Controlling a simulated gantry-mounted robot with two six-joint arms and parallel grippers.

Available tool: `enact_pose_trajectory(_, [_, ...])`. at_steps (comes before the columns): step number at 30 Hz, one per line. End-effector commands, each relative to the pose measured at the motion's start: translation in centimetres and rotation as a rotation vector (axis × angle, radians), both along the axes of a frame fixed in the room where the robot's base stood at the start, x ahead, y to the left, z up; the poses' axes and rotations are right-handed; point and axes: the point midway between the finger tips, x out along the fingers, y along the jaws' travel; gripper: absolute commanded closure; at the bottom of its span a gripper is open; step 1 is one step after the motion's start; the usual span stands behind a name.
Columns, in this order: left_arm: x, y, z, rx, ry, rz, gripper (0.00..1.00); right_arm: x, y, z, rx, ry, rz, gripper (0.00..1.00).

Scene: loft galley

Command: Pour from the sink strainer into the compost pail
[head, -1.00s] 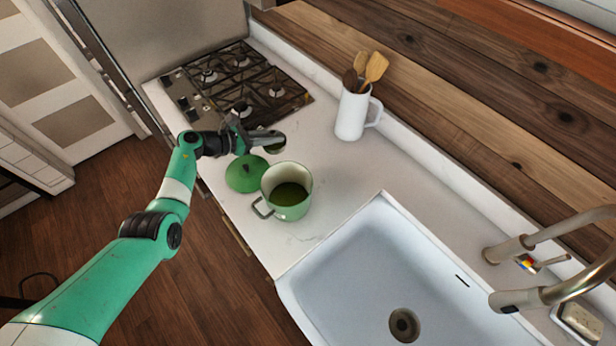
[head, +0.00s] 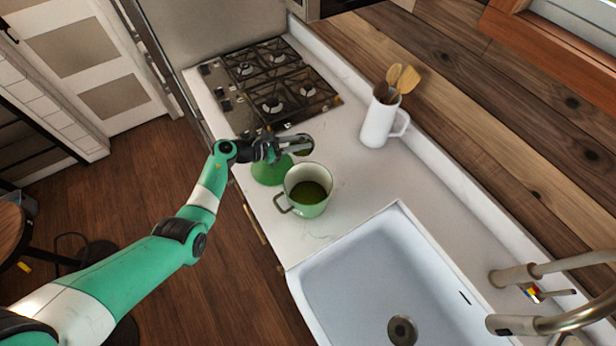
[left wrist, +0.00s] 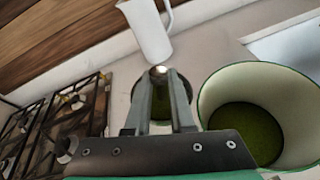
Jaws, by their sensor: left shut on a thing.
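The sink strainer (head: 304,146), a small round dish with green matter in it, is held in the shut jaws of my left gripper (head: 288,147). In the left wrist view its green inside (left wrist: 160,106) shows between the fingers, which hide much of it. The compost pail (head: 321,207) is pale green with a side handle, open-topped and upright on the counter. Dark green matter lies inside it. In the left wrist view the pail (left wrist: 222,92) is just right of the fingers. The strainer is beyond the pail, apart from its rim in the picture. My right gripper is out of view.
A green lid (head: 269,174) lies beside the pail, partly under my gripper. A white utensil jug (head: 377,122) stands towards the wall. The gas hob (head: 275,85) is at the far end. The sink (head: 345,258) and tap (head: 560,322) are nearer. Counter between jug and sink is clear.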

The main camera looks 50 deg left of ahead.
Motion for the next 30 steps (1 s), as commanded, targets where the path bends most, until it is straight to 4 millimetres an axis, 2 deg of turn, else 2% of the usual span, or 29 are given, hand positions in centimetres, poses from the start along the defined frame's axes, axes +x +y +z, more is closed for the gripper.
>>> enact_pose_trajectory(1, [-0.2, -0.3, 0.8, 0.018, -0.012, 0.000, 1.00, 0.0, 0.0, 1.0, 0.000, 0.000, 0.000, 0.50])
enact_pose_trajectory(6, [-0.8, -1.3, 1.5, 0.089, -0.058, -0.002, 1.00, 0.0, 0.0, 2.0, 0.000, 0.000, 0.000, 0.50])
enact_pose_trajectory(13, [-1.6, -2.4, 1.4, 0.180, -0.120, 0.000, 1.00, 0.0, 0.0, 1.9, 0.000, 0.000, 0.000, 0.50])
enact_pose_trajectory(30, [-2.1, -3.3, 1.6, 0.244, -0.163, 0.001, 1.00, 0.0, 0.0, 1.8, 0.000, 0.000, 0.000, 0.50])
